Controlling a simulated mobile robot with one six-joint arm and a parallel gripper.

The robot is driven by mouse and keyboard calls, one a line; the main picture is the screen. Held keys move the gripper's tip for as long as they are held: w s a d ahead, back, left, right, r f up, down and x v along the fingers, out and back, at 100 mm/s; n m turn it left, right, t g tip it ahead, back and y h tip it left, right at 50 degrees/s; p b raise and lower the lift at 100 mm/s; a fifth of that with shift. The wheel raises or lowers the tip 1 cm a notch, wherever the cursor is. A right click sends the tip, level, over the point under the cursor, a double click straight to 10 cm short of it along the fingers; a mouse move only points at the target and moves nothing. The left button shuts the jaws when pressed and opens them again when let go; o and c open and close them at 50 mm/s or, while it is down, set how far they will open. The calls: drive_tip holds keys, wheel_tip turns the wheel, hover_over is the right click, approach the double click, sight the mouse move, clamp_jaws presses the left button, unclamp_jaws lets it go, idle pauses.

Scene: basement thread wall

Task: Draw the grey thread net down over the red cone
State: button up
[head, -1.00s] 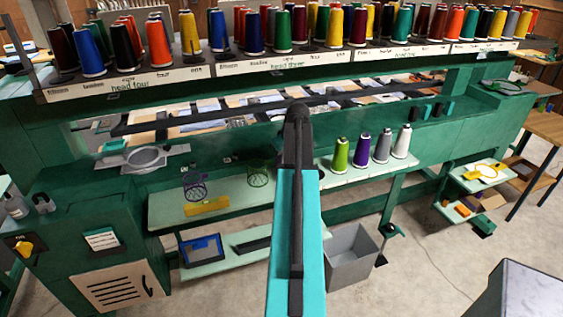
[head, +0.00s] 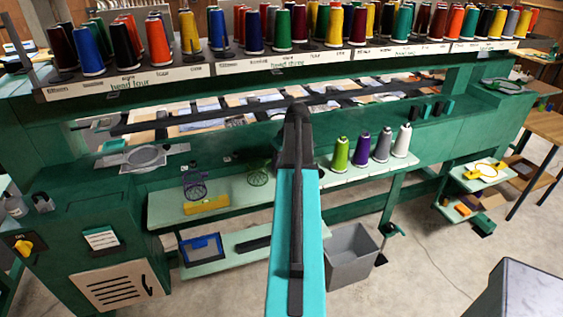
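Several red cones stand among many coloured cones on the long top rack; one red cone (head: 299,22) is near the middle and another (head: 471,20) is toward the right. I cannot tell which one the task names. I cannot make out a grey thread net on any cone. Two open mesh shapes, one purple (head: 194,184) and one green (head: 258,176), are on the pale shelf below. My arm rises through the middle of the view, its dark upper end in front of the machine. My gripper is not visible.
A green, purple, grey and white cone (head: 401,141) row stands on a pale ledge right of my arm. A grey bin (head: 351,262) is on the floor.

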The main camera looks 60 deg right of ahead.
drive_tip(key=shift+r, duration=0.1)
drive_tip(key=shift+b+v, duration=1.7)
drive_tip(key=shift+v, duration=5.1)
